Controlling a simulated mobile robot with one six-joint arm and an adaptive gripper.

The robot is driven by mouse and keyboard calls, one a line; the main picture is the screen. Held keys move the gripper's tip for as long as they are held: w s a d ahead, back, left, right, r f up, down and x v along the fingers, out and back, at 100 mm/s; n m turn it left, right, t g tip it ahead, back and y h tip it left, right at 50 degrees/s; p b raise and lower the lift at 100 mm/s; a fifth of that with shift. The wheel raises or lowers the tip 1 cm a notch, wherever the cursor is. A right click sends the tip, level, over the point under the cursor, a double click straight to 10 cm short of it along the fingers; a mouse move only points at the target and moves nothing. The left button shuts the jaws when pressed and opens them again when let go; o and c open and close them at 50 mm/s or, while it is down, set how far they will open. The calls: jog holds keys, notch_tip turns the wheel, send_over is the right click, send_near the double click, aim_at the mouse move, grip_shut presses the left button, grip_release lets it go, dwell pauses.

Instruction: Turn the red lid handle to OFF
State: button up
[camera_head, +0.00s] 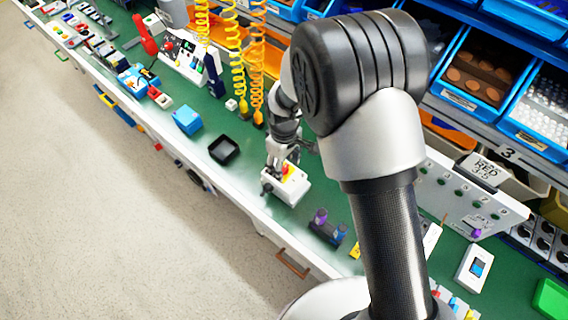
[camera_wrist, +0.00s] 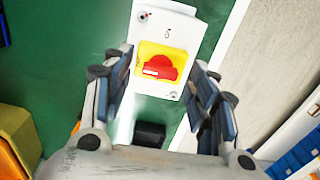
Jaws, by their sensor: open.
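The switch is a white box (camera_wrist: 177,22) with a yellow plate (camera_wrist: 146,48) and a red handle (camera_wrist: 160,67). In the wrist view the handle lies roughly crosswise, with a white mark at its left. A small dark marking sits above the plate, too small to read surely. In the head view the white box (camera_head: 292,193) stands on the green bench, its red handle partly hidden by my gripper. My gripper (camera_wrist: 163,60) is open, with one finger on each side of the box and handle. I see gaps beside the handle; it is not gripped.
A black tray (camera_head: 223,151) and a blue box (camera_head: 187,121) stand to the left on the green bench. Purple and blue cylinders (camera_head: 326,226) stand nearby at the right. Coiled yellow and orange hoses (camera_head: 238,70) hang behind. The bench's front edge is close to the switch.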

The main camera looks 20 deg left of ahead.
aim_at(284, 168)
notch_tip(284, 168, up, 11)
jog(key=shift+r, duration=0.2)
jog(key=shift+s, duration=0.1)
dwell(0.5)
